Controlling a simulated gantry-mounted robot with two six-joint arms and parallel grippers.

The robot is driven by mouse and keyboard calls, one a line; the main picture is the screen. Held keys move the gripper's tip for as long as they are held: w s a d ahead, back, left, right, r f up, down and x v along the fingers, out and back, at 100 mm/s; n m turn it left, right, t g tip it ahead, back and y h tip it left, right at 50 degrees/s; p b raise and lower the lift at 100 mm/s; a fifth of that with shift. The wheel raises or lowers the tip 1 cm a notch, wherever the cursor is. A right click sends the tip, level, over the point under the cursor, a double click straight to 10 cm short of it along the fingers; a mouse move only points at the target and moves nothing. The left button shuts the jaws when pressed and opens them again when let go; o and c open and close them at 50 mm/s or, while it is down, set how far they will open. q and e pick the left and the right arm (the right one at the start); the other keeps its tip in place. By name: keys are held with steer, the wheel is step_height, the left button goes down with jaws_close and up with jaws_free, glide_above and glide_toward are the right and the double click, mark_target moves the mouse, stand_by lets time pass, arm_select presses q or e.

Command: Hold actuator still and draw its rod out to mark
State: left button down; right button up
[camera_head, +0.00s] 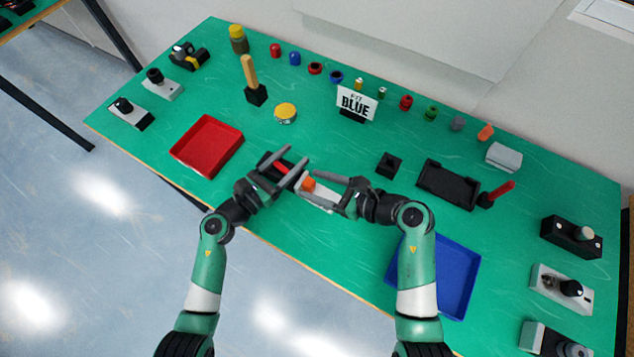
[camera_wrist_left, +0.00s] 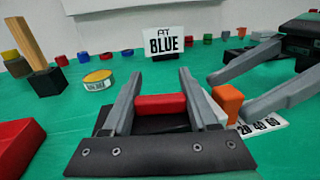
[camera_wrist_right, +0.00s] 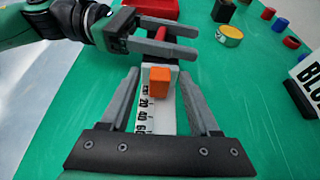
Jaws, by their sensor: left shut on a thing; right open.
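The actuator has a red cylindrical body (camera_head: 284,170), which also shows in the left wrist view (camera_wrist_left: 160,104). My left gripper (camera_head: 286,169) is shut across this body. An orange block (camera_head: 308,184) sits at its rod end, beside a white scale strip (camera_wrist_right: 142,112) marked 20, 40, 60. In the right wrist view the orange block (camera_wrist_right: 159,82) is at the low-number end of the scale. My right gripper (camera_wrist_right: 160,88) is open, its fingers on either side of the block and strip with gaps. The rod itself is hard to make out.
A red tray (camera_head: 235,160) lies to the left and a blue tray (camera_head: 472,262) to the right front. A sign reading "FIT BLUE" (camera_head: 356,103) stands behind. A black holder (camera_head: 447,184) and a small black block (camera_head: 389,165) lie to the right. Several small caps line the back edge.

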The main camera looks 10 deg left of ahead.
jaws_close()
stand_by(1.3)
